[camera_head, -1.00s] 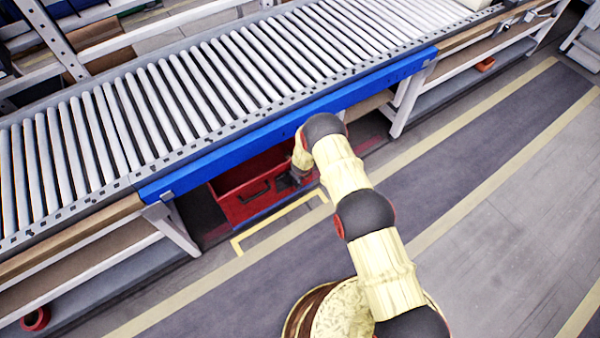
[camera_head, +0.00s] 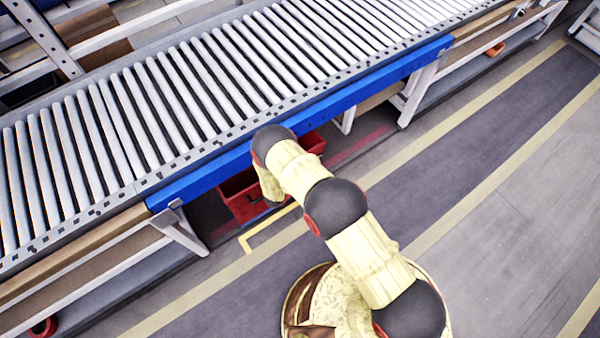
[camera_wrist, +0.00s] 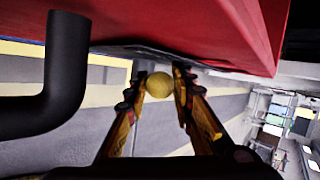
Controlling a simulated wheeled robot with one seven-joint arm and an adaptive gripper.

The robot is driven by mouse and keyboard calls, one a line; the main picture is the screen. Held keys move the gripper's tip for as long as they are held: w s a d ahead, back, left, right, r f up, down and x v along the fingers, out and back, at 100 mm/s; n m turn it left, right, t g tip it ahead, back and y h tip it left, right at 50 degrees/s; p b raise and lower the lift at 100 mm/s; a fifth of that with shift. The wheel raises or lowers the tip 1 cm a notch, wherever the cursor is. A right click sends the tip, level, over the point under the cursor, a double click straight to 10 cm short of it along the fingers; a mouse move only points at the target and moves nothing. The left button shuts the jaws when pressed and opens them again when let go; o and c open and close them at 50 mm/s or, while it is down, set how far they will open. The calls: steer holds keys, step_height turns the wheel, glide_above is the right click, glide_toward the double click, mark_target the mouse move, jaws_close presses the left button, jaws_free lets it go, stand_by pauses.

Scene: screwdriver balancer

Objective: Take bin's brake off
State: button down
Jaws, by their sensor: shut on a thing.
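The red bin (camera_head: 240,200) stands on the floor under the conveyor's blue front rail. My arm covers its middle in the head view, and my gripper is hidden there. In the wrist view my gripper (camera_wrist: 161,78) is shut on a round yellow knob (camera_wrist: 160,86), which looks like the bin's brake knob. The knob sits between the two fingertips, beside the red bin wall (camera_wrist: 200,25) at the top of the picture. The bin's black handle (camera_wrist: 66,75) is at the left, apart from the fingers. How the knob joins the bin cannot be seen.
The roller conveyor (camera_head: 190,95) with its blue rail (camera_head: 365,85) runs above the bin. White supports (camera_head: 420,90) stand to the right. A yellow floor marking (camera_head: 262,232) lies in front of the bin. The grey floor on the right is clear.

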steer(key=shift+a+f, duration=0.1)
stand_by(0.5)
steer(key=c, duration=1.6)
jaws_free()
steer(key=shift+o, duration=0.5)
steer(key=shift+s, duration=0.1)
steer(key=v, duration=1.2)
steer(key=shift+f, duration=0.2)
steer(key=shift+s+a, duration=0.15)
steer(key=shift+a, duration=0.05)
